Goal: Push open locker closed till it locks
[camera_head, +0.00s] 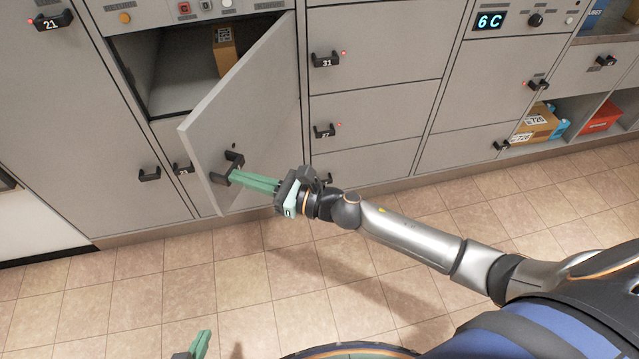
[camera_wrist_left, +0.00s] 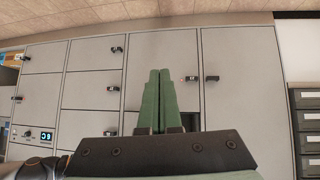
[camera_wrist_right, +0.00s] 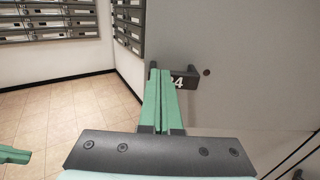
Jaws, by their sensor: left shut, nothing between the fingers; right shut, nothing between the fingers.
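The open locker door (camera_head: 252,112) is a grey panel swung out from the locker bank, hinged on its right side. The open compartment (camera_head: 180,75) behind it holds a brown box (camera_head: 225,50). The door has a dark handle (camera_head: 229,167), which shows a number ending in 4 in the right wrist view (camera_wrist_right: 184,80). My right gripper (camera_head: 234,177) is shut and empty, its green fingertips at the handle; I cannot tell whether they touch it. My left gripper (camera_head: 203,340) is low at the bottom edge, shut and empty. In the left wrist view its fingers (camera_wrist_left: 158,75) point toward closed lockers.
Closed lockers with dark handles surround the opening, including locker 21 (camera_head: 52,22) and locker 31 (camera_head: 326,60). A panel display (camera_head: 489,21) reads 6C. Parcels (camera_head: 532,125) sit in an open shelf at right. The tiled floor (camera_head: 130,290) in front is clear.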

